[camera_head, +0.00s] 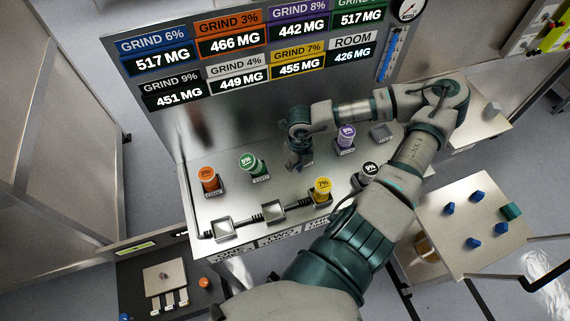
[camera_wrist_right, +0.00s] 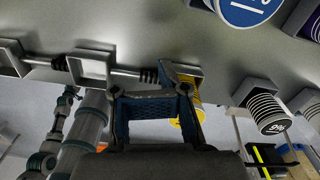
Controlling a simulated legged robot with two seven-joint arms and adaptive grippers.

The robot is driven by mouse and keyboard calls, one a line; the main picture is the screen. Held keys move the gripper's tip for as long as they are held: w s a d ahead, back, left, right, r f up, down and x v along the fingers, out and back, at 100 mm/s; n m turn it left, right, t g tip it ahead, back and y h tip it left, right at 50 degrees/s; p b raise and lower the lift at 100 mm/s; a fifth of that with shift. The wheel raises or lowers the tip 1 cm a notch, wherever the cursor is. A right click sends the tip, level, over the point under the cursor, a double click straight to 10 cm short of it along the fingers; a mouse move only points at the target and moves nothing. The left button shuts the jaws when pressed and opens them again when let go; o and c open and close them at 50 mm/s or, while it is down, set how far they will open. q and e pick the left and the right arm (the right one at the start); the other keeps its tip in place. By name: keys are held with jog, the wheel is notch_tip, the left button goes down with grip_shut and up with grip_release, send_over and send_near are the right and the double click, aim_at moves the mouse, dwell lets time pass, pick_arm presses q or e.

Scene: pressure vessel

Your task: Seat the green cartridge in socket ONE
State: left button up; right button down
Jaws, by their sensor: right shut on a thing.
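The green cartridge (camera_head: 250,163) stands in the back row, between the orange cartridge (camera_head: 208,178) and my right gripper (camera_head: 293,166). Socket ONE (camera_head: 222,229) is the leftmost front square and looks empty. The middle socket (camera_head: 273,209) beside it also looks empty. My right gripper is right of the green cartridge and apart from it. In the wrist view its fingers (camera_wrist_right: 157,92) are shut. What they hold is hidden. My left gripper is out of view.
A yellow cartridge (camera_head: 322,187) stands at the third front socket. A purple cartridge (camera_head: 346,140) and a black cartridge (camera_head: 369,171) stand to the right. A blue-topped cartridge (camera_wrist_right: 246,8) is close in the wrist view. A side tray (camera_head: 440,225) holds several blue pieces.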

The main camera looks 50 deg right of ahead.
jog(key=shift+s+d+r, duration=0.1)
jog(key=shift+s+d, duration=0.1)
jog(key=shift+s, duration=0.3)
jog(key=shift+s+d+r, duration=0.1)
jog(key=shift+s+d, duration=0.1)
jog(key=shift+s, duration=0.3)
jog(key=shift+c, duration=1.9)
grip_release()
jog(key=shift+f, duration=0.1)
